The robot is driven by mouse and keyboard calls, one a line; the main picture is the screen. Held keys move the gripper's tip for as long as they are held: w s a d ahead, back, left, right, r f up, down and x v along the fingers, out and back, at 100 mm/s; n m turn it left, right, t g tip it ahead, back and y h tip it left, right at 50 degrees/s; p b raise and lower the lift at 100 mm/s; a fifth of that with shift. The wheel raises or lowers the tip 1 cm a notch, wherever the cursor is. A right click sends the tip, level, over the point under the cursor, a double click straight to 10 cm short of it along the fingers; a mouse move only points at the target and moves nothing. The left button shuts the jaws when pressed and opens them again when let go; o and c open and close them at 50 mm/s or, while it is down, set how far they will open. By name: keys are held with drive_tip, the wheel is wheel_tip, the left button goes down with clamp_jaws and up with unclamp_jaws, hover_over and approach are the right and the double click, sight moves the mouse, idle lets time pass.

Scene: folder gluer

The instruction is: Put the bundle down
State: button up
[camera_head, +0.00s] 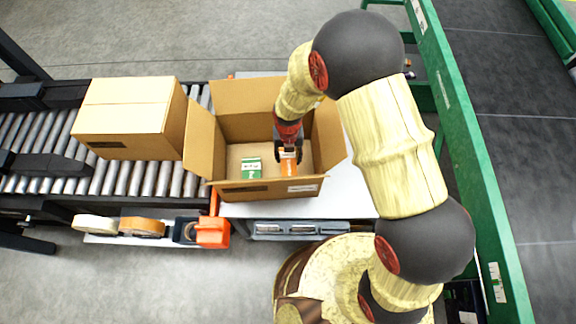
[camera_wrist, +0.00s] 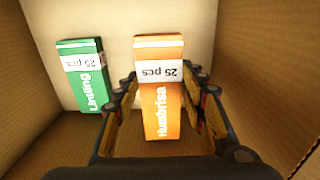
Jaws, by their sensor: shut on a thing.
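The bundle, an orange pack with a white "25 pcs" band (camera_wrist: 158,110), is between the fingers of my gripper (camera_wrist: 160,92). In the head view the orange bundle (camera_head: 288,168) is inside the open cardboard box (camera_head: 245,192), in its right half. My gripper (camera_head: 288,154) reaches down into the box from above and is shut on the bundle. I cannot tell whether the bundle's underside touches the box floor. A green bundle (camera_wrist: 84,78) with a similar white band stands to the left, apart from the orange one; it also shows in the head view (camera_head: 251,168).
The box stands on a white table (camera_head: 352,192) with its flaps open. A closed carton (camera_head: 125,115) sits on the roller conveyor (camera_head: 100,180) to the left. Tape rolls (camera_head: 142,227) and an orange tape dispenser (camera_head: 212,232) lie in front. A green frame (camera_head: 468,170) runs along the right.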

sight(288, 165)
wheel_tip(288, 165, down, 7)
drive_tip(key=shift+f+b, duration=0.1)
drive_tip(key=shift+b, duration=0.75)
drive_tip(key=o, duration=0.8)
drive_tip(key=shift+c, duration=0.2)
drive_tip(key=o, duration=0.5)
drive_tip(key=shift+c, duration=0.2)
